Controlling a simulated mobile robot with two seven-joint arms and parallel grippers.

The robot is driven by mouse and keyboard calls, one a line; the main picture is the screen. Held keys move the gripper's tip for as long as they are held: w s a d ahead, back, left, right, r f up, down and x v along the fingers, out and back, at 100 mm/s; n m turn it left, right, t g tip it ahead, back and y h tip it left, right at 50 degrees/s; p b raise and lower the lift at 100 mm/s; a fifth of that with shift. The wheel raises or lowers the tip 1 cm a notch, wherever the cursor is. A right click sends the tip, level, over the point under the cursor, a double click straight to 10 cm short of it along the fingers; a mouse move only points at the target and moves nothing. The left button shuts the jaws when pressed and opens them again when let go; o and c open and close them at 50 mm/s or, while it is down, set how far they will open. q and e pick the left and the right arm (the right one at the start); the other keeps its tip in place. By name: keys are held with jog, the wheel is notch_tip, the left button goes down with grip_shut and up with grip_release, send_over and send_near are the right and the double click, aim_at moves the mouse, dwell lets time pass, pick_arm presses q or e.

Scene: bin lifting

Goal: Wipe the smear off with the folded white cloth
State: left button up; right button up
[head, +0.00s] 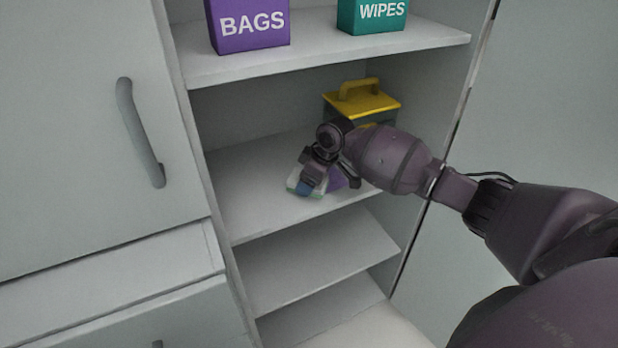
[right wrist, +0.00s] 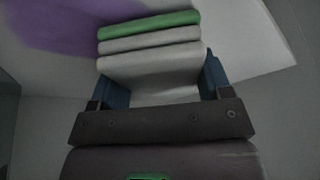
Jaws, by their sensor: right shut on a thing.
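The folded white cloth with a green layer (right wrist: 150,45) is held between the blue fingertips of my right gripper (right wrist: 160,82) in the right wrist view. In the head view the cloth (head: 293,181) shows at the gripper's left side, on or just above the middle shelf (head: 255,180); I cannot tell if it touches. The purple smear (head: 338,180) is on that shelf just right of the cloth, partly hidden by my right gripper (head: 308,186). The smear also shows in the right wrist view (right wrist: 50,28), beside the cloth. My left gripper is not in view.
A box with a yellow handled lid (head: 372,103) stands at the back right of the same shelf, behind my arm. A purple BAGS box (head: 250,25) and a teal WIPES box (head: 372,14) stand on the shelf above (head: 330,45). The shelf's left part is clear.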

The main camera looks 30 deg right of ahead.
jog(key=shift+f, duration=0.45)
